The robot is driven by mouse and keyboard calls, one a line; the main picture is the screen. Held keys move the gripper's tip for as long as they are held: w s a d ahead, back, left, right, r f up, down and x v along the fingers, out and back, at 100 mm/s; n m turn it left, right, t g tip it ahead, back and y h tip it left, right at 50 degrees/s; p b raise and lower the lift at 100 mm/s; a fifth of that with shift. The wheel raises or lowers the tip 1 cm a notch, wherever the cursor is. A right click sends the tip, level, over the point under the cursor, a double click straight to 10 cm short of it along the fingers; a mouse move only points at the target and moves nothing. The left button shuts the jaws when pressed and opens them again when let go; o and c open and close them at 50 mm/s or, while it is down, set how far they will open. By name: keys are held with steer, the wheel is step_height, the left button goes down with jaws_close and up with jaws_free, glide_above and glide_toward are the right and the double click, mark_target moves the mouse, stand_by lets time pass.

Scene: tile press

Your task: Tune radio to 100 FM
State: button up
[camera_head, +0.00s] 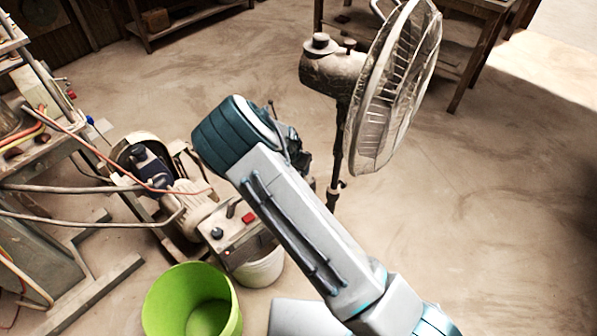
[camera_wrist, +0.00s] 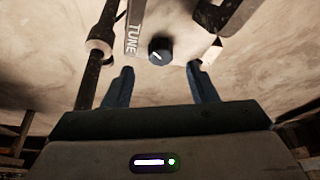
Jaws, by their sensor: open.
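In the wrist view, a round dark tuning knob (camera_wrist: 160,50) with a white pointer line shows ahead of my gripper (camera_wrist: 161,80). My gripper is open, its two dark fingers apart and on either side of the knob's line in the picture. The knob appears beyond the fingertips, with nothing held between them. A strip lettered "TUNE" (camera_wrist: 134,32) is just left of the knob. The radio's body is only partly in view, and no frequency reading can be made out. In the head view, my arm's end hides most of the gripper and the radio.
A standing fan (camera_head: 388,90) is close behind and right of my arm's end. A green bucket (camera_head: 165,300), a white bucket (camera_head: 262,270) and a machine (camera_head: 190,200) with cables stand left and below. A workbench (camera_head: 25,140) is at left. The floor at right is clear.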

steer(key=x, duration=0.5)
steer(key=shift+a, duration=0.1)
steer(key=c, duration=1)
